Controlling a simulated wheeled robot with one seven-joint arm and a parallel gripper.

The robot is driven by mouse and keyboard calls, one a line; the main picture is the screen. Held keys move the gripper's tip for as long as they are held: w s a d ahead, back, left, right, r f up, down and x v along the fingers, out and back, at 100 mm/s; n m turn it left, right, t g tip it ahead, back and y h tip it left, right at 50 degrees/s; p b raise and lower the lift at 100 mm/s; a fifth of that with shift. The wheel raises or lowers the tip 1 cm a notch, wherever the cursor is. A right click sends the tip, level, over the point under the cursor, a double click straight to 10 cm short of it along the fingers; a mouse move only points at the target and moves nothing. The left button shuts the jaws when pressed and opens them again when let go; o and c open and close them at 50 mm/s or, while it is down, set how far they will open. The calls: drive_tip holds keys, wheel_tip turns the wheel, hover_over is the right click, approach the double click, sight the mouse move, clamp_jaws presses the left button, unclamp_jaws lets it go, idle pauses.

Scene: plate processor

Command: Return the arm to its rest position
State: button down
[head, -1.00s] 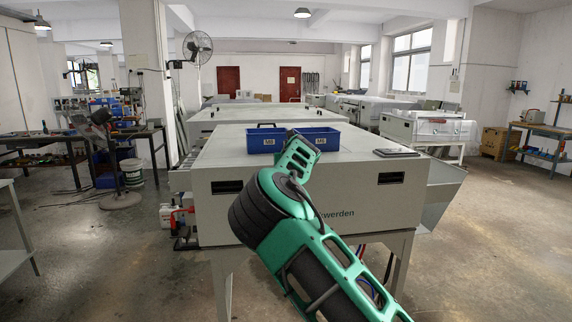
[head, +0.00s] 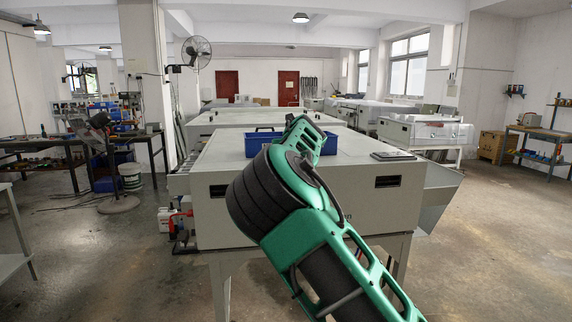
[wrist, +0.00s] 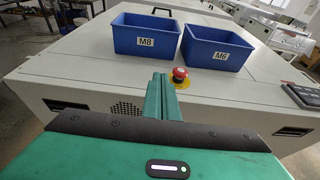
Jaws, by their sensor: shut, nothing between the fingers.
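My green arm rises from the lower right of the head view and covers part of the plate processor (head: 215,217), a grey-white box-shaped machine. My gripper (wrist: 159,80) shows in the wrist view with its green fingers together and nothing between them. Beyond the fingers, two open blue bins stand side by side on the machine top: the M8 bin (wrist: 146,42) on the left and the M6 bin (wrist: 215,48) on the right.
A red emergency stop button (wrist: 180,73) on a yellow base lies just beyond my fingers. A dark flat panel (wrist: 303,95) sits at the right of the machine top. A pedestal fan (head: 98,130) and workbench (head: 30,141) stand at left. Floor is open at right.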

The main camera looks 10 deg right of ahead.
drive_tip(key=s+d+f+m+g+h, duration=0.15)
drive_tip(key=s+d+m, duration=0.3)
drive_tip(key=d, duration=0.55)
drive_tip(key=s+d+f+m+g+h, duration=0.1)
drive_tip(key=s+d+m+h, duration=0.3)
drive_tip(key=d, duration=0.6)
drive_tip(key=s+d+f+m+g+y, duration=0.1)
drive_tip(key=s+d+f+m+g, duration=0.1)
drive_tip(key=s+d+f+m, duration=0.35)
drive_tip(key=s+d+f+m+g+y, duration=0.1)
drive_tip(key=s+d+f+m+g, duration=0.1)
drive_tip(key=s+d+m, duration=0.6)
drive_tip(key=s+a+f+m+g+y, duration=0.1)
drive_tip(key=s+f+m+g, duration=0.2)
drive_tip(key=s, duration=0.6)
drive_tip(key=s+f+m+y, duration=0.15)
drive_tip(key=s+m, duration=0.25)
drive_tip(key=s, duration=0.5)
drive_tip(key=s+a+f+m+g, duration=0.1)
drive_tip(key=s+a+f+m, duration=0.1)
drive_tip(key=s, duration=0.8)
drive_tip(key=s+a+f+m+g+y, duration=0.1)
drive_tip(key=s+a+m, duration=0.3)
drive_tip(key=s, duration=0.7)
drive_tip(key=s+a+f+m+g, duration=0.2)
drive_tip(key=s+m, duration=0.5)
drive_tip(key=s, duration=0.4)
drive_tip(key=shift+a+f+g, duration=0.35)
drive_tip(key=shift+a+g, duration=0.2)
drive_tip(key=shift+a, duration=0.5)
